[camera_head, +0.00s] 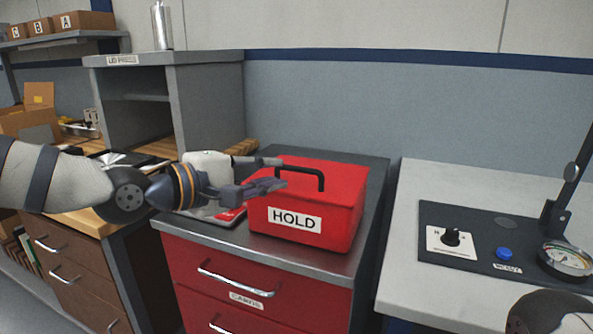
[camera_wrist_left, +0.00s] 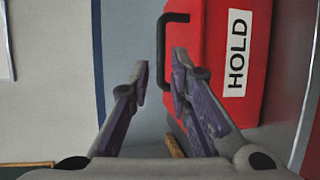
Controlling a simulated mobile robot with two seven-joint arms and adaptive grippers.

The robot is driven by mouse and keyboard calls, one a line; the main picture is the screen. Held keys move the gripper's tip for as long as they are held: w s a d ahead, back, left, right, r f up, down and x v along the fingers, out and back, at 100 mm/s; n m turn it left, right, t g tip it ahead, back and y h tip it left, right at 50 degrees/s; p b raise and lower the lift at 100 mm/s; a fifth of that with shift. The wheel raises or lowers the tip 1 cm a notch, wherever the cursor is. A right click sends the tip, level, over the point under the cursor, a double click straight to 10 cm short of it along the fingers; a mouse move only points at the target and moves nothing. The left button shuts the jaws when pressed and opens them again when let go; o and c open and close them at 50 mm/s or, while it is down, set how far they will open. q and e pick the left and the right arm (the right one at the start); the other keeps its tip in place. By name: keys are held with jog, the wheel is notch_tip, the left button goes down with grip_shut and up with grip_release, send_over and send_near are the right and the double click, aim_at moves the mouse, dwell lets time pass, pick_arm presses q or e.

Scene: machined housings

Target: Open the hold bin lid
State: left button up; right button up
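The red hold bin (camera_head: 345,215) stands on the red drawer cabinet, with a white HOLD label on its front. Its lid (camera_head: 345,180) is shut and carries a black bar handle (camera_head: 308,171). My left gripper (camera_head: 280,173) is open at the left end of the handle, its fingers pointing right. In the left wrist view, the handle (camera_wrist_left: 162,45) shows beyond the open fingertips (camera_wrist_left: 160,65), and one fingertip overlaps it. I cannot tell whether the fingers touch it. My right gripper is not in view.
A grey shelf unit (camera_head: 205,105) stands behind left of the bin. A blue-grey wall is close behind the bin.

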aim_at(296, 169)
pick_arm(q)
jog(key=x, duration=0.7)
jog(key=shift+w+d+f+b, duration=0.1)
jog(key=shift+w+d+b, duration=0.1)
jog(key=shift+w+b, duration=0.1)
grip_shut()
